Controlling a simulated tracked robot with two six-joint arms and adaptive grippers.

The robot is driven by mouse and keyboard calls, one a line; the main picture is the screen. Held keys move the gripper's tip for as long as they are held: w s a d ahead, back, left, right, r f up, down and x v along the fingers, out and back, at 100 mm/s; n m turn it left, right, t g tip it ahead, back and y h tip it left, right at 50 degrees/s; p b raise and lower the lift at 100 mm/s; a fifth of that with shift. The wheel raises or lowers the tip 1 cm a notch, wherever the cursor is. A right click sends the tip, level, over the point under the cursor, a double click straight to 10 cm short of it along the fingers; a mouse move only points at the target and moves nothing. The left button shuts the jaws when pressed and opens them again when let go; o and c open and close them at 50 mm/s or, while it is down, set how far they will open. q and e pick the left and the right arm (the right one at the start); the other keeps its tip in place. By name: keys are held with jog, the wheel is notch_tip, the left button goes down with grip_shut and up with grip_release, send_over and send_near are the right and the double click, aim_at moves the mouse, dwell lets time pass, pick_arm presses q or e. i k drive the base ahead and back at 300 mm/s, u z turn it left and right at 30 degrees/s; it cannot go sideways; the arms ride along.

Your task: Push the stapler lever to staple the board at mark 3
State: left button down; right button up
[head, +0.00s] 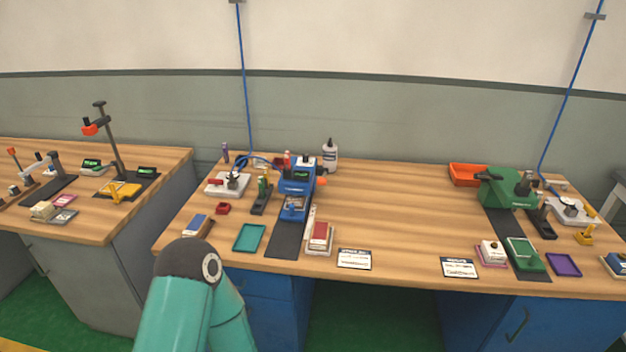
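No part is plainly readable as the stapler lever, and mark 3 cannot be made out at this distance. A blue machine (297,180) with a small lit display and an orange knob on its right stands at the back of a dark strip on the middle bench. A green machine (505,188) with a dark top part stands on another dark strip to the right. I cannot tell which is the stapler or which piece is the board. A teal arm of mine with a dark joint rises at the bottom left. Neither gripper shows.
The wooden middle bench (410,215) is clear between the two machines. A separate bench with a yellow device (122,190) is at left.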

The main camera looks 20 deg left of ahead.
aim_at(322, 181)
jog(key=z, duration=0.1)
jog(key=i, duration=0.9)
